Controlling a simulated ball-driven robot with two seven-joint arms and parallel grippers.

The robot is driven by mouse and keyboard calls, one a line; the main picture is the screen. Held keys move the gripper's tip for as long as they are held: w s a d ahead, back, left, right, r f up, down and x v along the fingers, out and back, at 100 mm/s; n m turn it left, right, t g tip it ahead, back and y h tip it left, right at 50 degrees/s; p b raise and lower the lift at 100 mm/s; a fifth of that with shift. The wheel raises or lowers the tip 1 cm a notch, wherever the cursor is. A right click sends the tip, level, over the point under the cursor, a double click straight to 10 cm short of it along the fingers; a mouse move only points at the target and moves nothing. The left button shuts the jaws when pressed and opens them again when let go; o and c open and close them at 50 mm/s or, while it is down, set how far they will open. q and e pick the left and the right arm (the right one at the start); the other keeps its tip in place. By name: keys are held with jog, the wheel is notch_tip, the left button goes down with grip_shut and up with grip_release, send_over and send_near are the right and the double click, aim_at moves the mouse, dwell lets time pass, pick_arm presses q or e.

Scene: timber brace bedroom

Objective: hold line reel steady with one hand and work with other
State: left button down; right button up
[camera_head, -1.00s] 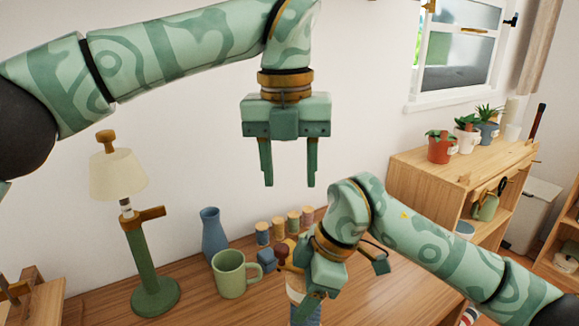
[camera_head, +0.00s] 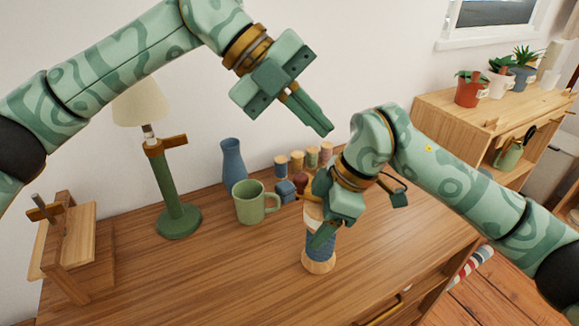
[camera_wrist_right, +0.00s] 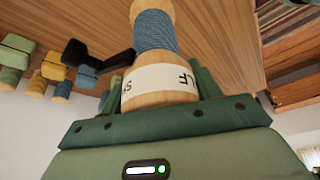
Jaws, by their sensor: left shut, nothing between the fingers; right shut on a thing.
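The line reel (camera_head: 319,250) is a wooden spool wound with blue line, standing upright on the desk near its front. In the right wrist view the reel (camera_wrist_right: 154,32) shows its blue winding and a white lettered band at the near end. My right gripper (camera_head: 322,232) is shut on the reel from above, with a green finger on each side of the lettered end. My left gripper (camera_head: 318,122) is shut and empty, in the air above and behind the reel, its fingers together and pointing down to the right.
On the desk (camera_head: 220,280) stand a green mug (camera_head: 250,205), a blue vase (camera_head: 233,163), several small thread spools (camera_head: 297,160) and a green lamp (camera_head: 170,195). A wooden stand (camera_head: 68,255) is at the left. The desk front is clear.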

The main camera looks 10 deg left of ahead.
pick_arm(q)
jog(key=s+a+f+n+g+h, duration=0.1)
jog(key=s+a+f+n+h, duration=0.2)
jog(key=f+n, duration=0.35)
jog(key=s+a+f+n+h, duration=0.1)
jog(key=s+f+n+h, duration=0.1)
jog(key=s+f+n, duration=0.35)
jog(key=s+a+f+n+g+h, duration=0.1)
jog(key=s+a+f+n+h, duration=0.15)
jog(key=f+n, duration=0.45)
jog(key=w+a+r+n+t, duration=0.35)
jog(key=w+n, duration=0.25)
jog(key=n, duration=0.2)
jog(key=w+a+r+n+t, duration=0.35)
jog(key=w+n, duration=0.25)
jog(key=n, duration=0.2)
jog(key=x, duration=1)
jog(key=shift+r+t+h, duration=0.3)
jog(key=shift+r+h, duration=0.1)
jog(key=shift+h, duration=0.05)
